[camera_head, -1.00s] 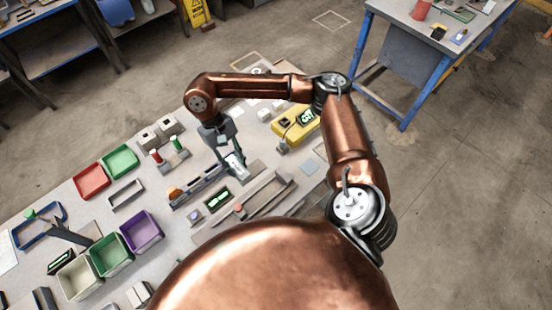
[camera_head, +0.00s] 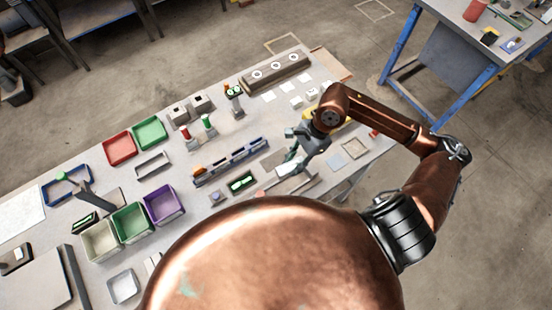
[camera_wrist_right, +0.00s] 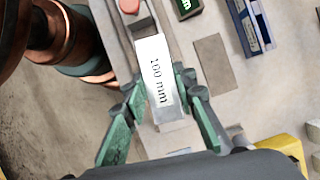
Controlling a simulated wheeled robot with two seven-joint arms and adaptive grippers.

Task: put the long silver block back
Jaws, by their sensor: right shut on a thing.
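The long silver block (camera_wrist_right: 158,75) has a white top face marked "100 mm" and a bare metal end. My right gripper (camera_wrist_right: 160,88) is shut on it, with green-padded fingers on both sides. In the head view the block (camera_head: 288,169) shows small and pale below my right gripper (camera_head: 289,163), near the table's front edge. In the wrist view the block overlaps a long grey fixture (camera_wrist_right: 113,35); I cannot tell whether they touch. My left gripper is not in view.
A blue-grey slotted rack (camera_head: 232,160) and a small green-lit display (camera_head: 241,182) stand left of my right gripper. Coloured bins, including a purple bin (camera_head: 163,204), are farther left. A long block with round white marks (camera_head: 275,70) lies at the back.

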